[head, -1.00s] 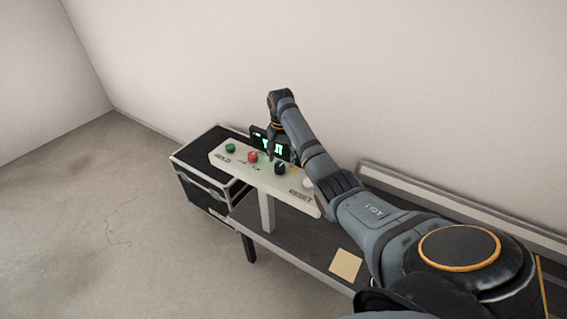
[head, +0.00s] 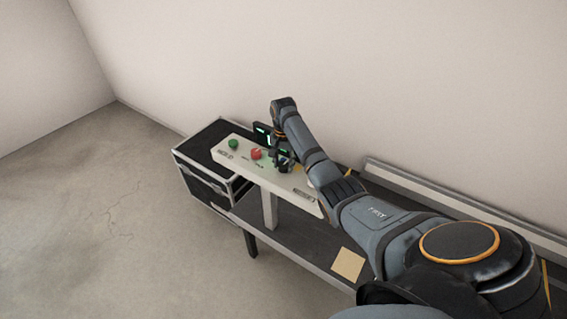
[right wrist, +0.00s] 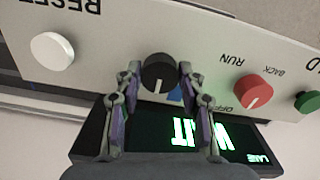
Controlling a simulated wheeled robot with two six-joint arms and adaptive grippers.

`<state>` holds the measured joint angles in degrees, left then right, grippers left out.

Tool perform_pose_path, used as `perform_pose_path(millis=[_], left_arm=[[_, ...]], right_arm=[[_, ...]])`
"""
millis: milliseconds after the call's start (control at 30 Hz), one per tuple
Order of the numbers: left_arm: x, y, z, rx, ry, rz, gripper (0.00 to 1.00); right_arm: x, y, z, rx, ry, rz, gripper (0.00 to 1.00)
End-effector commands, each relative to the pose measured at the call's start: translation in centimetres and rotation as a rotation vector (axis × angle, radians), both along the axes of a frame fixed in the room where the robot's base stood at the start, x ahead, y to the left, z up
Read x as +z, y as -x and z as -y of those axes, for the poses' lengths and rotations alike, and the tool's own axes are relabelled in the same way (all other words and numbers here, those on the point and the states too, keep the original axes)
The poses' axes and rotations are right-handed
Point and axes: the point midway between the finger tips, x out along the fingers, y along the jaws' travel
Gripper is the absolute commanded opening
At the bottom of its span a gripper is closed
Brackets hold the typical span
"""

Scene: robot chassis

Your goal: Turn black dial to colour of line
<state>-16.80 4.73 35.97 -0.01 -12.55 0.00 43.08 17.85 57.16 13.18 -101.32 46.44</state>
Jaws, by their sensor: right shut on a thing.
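The black dial (right wrist: 158,69) is on the sloped white panel (head: 236,151), with a white pointer mark on its edge. My right gripper (right wrist: 160,80) is shut on the dial, one finger on each side. In the head view my right gripper (head: 282,161) covers the dial. A blue mark (right wrist: 174,96) shows between the fingers beside the dial. A dark display (right wrist: 238,138) behind the panel shows green letters that read WAIT upside down, partly hidden by a finger. Small text there reads LANE. My left gripper is out of view.
A red knob (right wrist: 253,92) and a green button (right wrist: 307,102) sit to one side of the dial. A white button (right wrist: 52,50) marked RESET sits on the other. A tan square (head: 348,263) lies on the bench.

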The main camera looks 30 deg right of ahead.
Motion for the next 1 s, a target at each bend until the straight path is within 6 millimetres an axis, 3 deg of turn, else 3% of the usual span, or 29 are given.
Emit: perform_pose_path(millis=[133,367,1000], left_arm=[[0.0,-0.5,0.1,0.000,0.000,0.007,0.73],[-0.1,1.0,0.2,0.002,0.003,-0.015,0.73],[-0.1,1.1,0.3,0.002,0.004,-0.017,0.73]], right_arm=[[0.0,0.0,0.0,0.010,0.001,-0.001,0.08],[0.0,0.0,0.1,0.095,0.000,0.000,0.08],[0.1,0.1,0.2,0.598,0.000,0.001,0.08]])
